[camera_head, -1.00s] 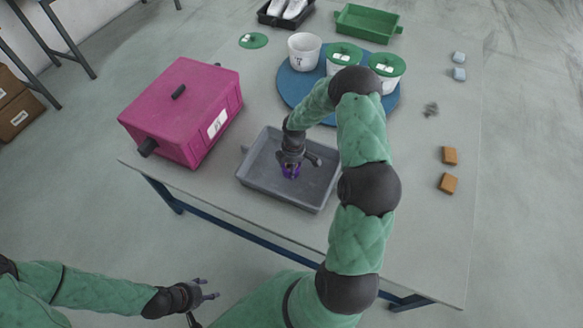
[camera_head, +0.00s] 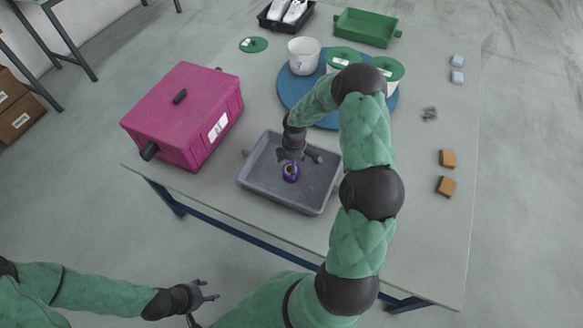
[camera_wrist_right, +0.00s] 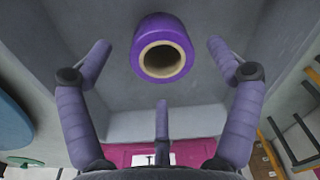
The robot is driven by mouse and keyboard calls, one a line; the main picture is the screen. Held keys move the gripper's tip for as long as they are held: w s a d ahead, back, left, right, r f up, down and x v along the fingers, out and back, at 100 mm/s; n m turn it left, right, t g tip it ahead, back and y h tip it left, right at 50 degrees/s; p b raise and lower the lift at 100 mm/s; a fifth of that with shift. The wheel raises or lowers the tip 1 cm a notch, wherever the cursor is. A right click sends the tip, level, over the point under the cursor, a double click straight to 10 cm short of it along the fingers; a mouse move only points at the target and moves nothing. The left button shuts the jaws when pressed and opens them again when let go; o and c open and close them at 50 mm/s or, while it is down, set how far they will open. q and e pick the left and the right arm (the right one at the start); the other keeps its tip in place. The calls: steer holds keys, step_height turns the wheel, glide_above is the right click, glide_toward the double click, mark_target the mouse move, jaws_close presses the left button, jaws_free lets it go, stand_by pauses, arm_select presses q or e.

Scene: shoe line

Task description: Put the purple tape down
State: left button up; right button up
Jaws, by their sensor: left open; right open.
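The purple tape (camera_head: 291,172) is a roll with a tan core, inside the grey tray (camera_head: 272,192) on the table. In the right wrist view the tape (camera_wrist_right: 162,30) lies on the grey floor of the tray, with open space between it and the fingers. My right gripper (camera_head: 294,160) is just above the tape, within the tray. Its fingers (camera_wrist_right: 162,75) are spread on both sides of the roll and hold nothing. My left gripper (camera_head: 208,293) is open and empty, low in front of the table at the lower left.
A magenta box (camera_head: 180,110) stands left of the tray. A blue round mat (camera_head: 290,88) with white tubs (camera_head: 304,55) and green lids is behind it. Orange blocks (camera_head: 446,186) lie at the right. A green tray (camera_head: 366,27) is at the back.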

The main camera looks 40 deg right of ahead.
step_height(320, 180, up, 8)
steer(key=p, duration=0.2)
steer(key=shift+d, duration=0.15)
